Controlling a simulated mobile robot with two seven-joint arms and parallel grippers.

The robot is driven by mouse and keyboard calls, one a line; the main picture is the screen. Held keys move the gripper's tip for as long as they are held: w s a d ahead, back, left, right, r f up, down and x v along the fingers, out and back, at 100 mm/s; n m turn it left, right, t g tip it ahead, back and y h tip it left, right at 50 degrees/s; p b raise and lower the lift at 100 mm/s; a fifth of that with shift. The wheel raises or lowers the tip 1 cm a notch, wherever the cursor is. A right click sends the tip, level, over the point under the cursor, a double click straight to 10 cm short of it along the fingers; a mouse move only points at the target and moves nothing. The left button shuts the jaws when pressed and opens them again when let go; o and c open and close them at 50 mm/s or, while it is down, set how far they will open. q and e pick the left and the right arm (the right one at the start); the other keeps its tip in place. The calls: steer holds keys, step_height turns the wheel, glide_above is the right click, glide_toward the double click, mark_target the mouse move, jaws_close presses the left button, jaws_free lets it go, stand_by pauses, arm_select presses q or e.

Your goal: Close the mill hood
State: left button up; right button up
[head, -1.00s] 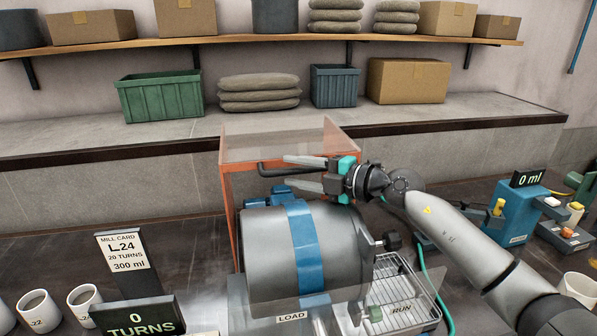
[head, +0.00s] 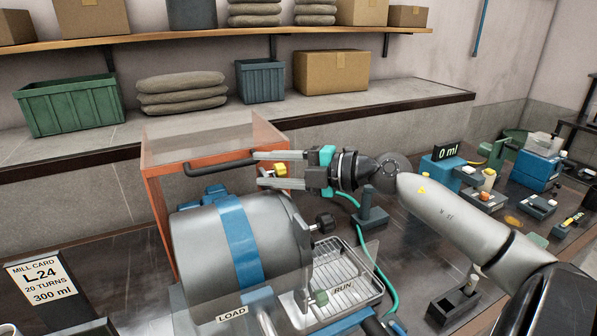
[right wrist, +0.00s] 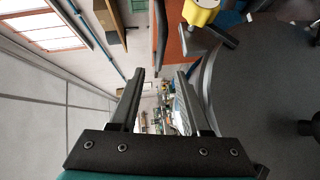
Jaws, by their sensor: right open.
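The mill hood (head: 158,158) is a clear box with an orange frame. It stands raised behind the grey mill drum (head: 190,240) with the blue band, leaving the drum uncovered. Its black bar handle (head: 215,160) runs along the front; the right end is partly hidden by a finger. My right gripper (head: 259,168) is open and empty at the handle's right end, fingers pointing left. In the right wrist view, the jaws (right wrist: 160,73) are apart and a dark bar (right wrist: 161,40) shows ahead of them; contact cannot be told. My left gripper is not in view.
A yellow knob (head: 281,169) shows between my right fingers. A black stand (head: 372,215) is below my right wrist. The mill card (head: 40,283) stands at left.

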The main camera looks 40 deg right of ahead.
steer(key=shift+v, duration=2.8)
